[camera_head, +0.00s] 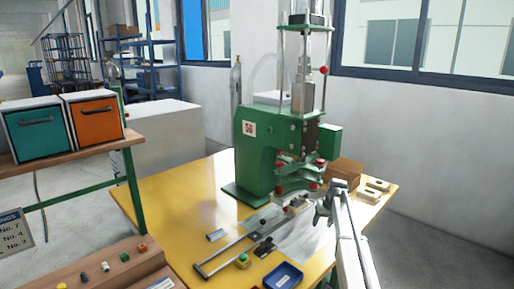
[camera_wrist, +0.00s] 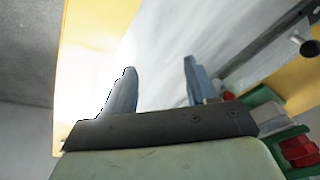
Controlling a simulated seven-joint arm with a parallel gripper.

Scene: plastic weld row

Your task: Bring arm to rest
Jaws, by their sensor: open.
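My gripper (camera_head: 323,212) is at the right side of the yellow table (camera_head: 190,198), in front of the green welding machine (camera_head: 262,150). In the wrist view its two fingers (camera_wrist: 160,90) stand apart with nothing between them. Behind the fingers lies a pale, blurred sheet on the yellow table top (camera_wrist: 90,50). My arm reaches up from the lower right of the head view.
A blue tray (camera_head: 283,276), a green button box (camera_head: 243,261) and a metal rail frame (camera_head: 222,262) lie at the table front. Pale blocks (camera_head: 375,185) and a brown box (camera_head: 345,170) sit right of the machine. A bench with teal (camera_head: 38,133) and orange bins (camera_head: 95,118) stands left.

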